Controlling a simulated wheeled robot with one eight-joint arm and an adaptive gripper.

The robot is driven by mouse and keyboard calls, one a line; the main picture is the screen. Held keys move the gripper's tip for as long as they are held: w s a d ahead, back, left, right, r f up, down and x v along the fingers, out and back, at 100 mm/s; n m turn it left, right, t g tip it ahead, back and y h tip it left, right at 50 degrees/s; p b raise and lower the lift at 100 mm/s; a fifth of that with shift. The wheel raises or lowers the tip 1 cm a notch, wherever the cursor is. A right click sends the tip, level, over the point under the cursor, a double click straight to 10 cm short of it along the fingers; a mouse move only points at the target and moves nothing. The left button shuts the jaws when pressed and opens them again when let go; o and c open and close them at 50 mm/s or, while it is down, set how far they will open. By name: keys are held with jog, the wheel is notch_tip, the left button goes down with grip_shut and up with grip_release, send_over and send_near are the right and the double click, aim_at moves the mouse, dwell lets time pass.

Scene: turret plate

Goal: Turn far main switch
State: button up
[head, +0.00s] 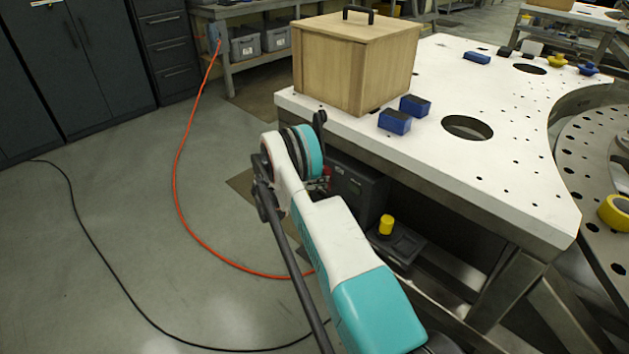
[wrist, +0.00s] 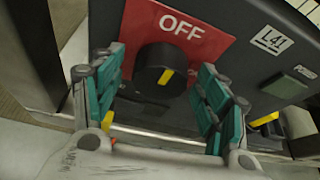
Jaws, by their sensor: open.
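The switch is a round black knob (wrist: 160,70) with a yellow pointer mark, set on a dark box in the wrist view. A red plate reading OFF (wrist: 182,30) is above and around the knob. My gripper (wrist: 162,61) is open, with one teal finger to the left of the knob and one to the right. I cannot tell whether either finger touches it. In the head view the dark switch box (head: 357,188) is under the white table, partly behind my arm, and the knob is hidden there.
The white table (head: 510,150) overhangs the box. A wooden crate (head: 357,60) and blue blocks (head: 394,122) stand on it. A yellow knob (head: 386,225) on another dark unit is nearer. An orange cable (head: 180,180) and a black cable (head: 105,265) cross the floor.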

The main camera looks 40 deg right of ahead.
jog(key=c, duration=1.1)
jog(key=shift+m, duration=0.3)
jog(key=m+t, duration=0.2)
jog(key=m, duration=0.2)
jog(key=m+t+h, duration=0.1)
jog(key=m+t, duration=0.2)
jog(key=m, duration=0.1)
jog(key=m+t, duration=0.2)
jog(key=m, duration=0.2)
jog(key=shift+s+f+t+h, duration=0.25)
jog(key=shift+s+t+h, duration=0.15)
jog(key=shift+o, duration=0.2)
jog(key=shift+m, duration=0.3)
